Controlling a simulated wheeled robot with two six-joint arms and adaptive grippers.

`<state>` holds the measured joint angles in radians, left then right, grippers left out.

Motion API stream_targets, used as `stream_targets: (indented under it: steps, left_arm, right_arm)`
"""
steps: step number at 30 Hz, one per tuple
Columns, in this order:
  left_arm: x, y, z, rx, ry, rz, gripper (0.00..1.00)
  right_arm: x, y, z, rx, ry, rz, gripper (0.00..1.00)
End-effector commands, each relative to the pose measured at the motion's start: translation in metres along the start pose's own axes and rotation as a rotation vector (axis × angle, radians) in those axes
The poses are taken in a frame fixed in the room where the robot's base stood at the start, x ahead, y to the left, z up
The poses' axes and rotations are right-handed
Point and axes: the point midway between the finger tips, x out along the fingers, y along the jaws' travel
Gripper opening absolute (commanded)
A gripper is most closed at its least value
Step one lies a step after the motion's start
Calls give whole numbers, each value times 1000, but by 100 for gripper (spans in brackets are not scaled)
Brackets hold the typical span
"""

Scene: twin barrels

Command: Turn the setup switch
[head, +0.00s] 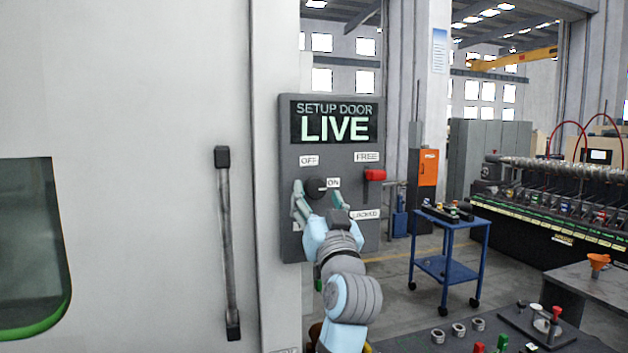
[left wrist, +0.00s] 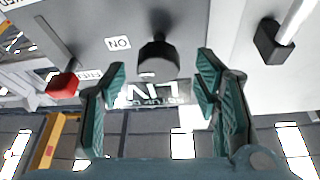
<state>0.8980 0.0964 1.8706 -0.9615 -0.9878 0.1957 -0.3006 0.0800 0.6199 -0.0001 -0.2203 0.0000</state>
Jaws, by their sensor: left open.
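The setup switch is a black knob (head: 315,187) on a grey panel (head: 290,150), between an OFF label (head: 309,160) and an ON label (head: 333,183). Its pointer seems to face ON. The panel's screen (head: 334,122) reads SETUP DOOR LIVE. My left gripper (head: 321,203) is in front of the panel, with its fingers spread around the knob's area. In the left wrist view the picture is upside down; the knob (left wrist: 157,57) sits beyond and between the open fingers (left wrist: 160,85), with a gap on each side. My right gripper is not in view.
A red switch (head: 375,175) with FREE and LOCKED labels is right of the knob, close to my gripper. A long door handle (head: 228,245) stands to the left on the pale machine door. A blue cart (head: 445,268) and a bench with small parts (head: 459,330) are to the right.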

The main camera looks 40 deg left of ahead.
Motion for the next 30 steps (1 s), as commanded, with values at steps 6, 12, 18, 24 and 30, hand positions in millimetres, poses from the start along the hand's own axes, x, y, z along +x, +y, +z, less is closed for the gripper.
stream_targets:
  steps: [6,12,18,24,30]
  left_arm:
    - [37,0,-1,1,-2,1,56]
    - [44,0,1,-1,-2,1,56]
    - [43,0,1,-1,-2,2,46]
    - [43,0,1,-1,-2,2,14]
    - [43,1,2,-6,-2,0,7]
  right_arm:
    - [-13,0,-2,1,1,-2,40]
    - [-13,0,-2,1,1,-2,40]
    - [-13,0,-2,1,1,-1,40]
    - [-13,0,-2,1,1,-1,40]
    - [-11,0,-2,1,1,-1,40]
